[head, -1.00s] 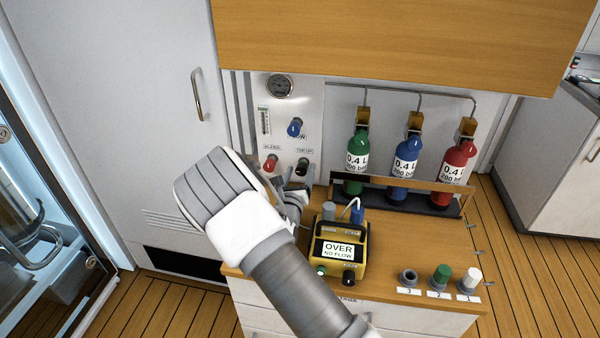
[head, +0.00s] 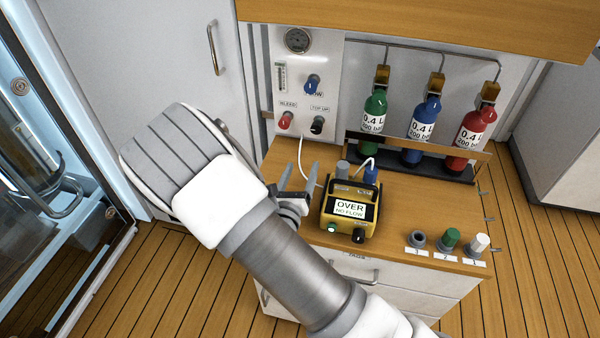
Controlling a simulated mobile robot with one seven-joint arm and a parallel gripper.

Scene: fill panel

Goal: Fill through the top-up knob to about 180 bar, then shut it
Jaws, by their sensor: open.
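The black top-up knob (head: 317,125) is at the lower right of the white fill panel (head: 335,70), under its TOP UP label. The red bleed knob (head: 285,122) is to its left and the blue flow knob (head: 312,85) above. The round pressure gauge (head: 298,40) is at the panel's top; its reading is too small to tell. My gripper (head: 305,178) is open and empty, over the counter in front of and below the top-up knob, apart from it. The yellow meter (head: 350,212) to its right reads "OVER NO FLOW".
Green (head: 374,118), blue (head: 424,125) and red (head: 473,135) bottles stand in a rack behind the meter. Several caps or ports, including a green cap (head: 450,240), line the counter's front right. A white hose runs from the panel to the counter near my gripper. A wooden cabinet (head: 430,25) overhangs.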

